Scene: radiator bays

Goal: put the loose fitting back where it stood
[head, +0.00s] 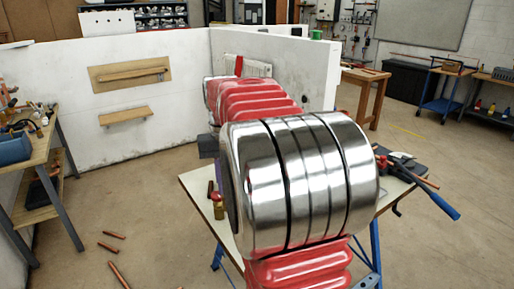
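A small brass fitting with a red top (217,205) stands upright near the left edge of the pale workbench (195,183). A darker, brownish piece shows just behind it, partly covered. I cannot tell whether the brass fitting is the loose one. My arm, with red ribbed sleeves and a large silver joint, fills the middle of the head view and hides most of the bench top. My gripper's fingers do not show, so I cannot see what they hold.
A pipe bender with a blue handle (440,204) overhangs the bench's right side. Several copper pipes (118,273) lie on the floor at left. A tool-covered side bench (38,140) stands far left. White partition walls (160,125) close the back; open floor lies right.

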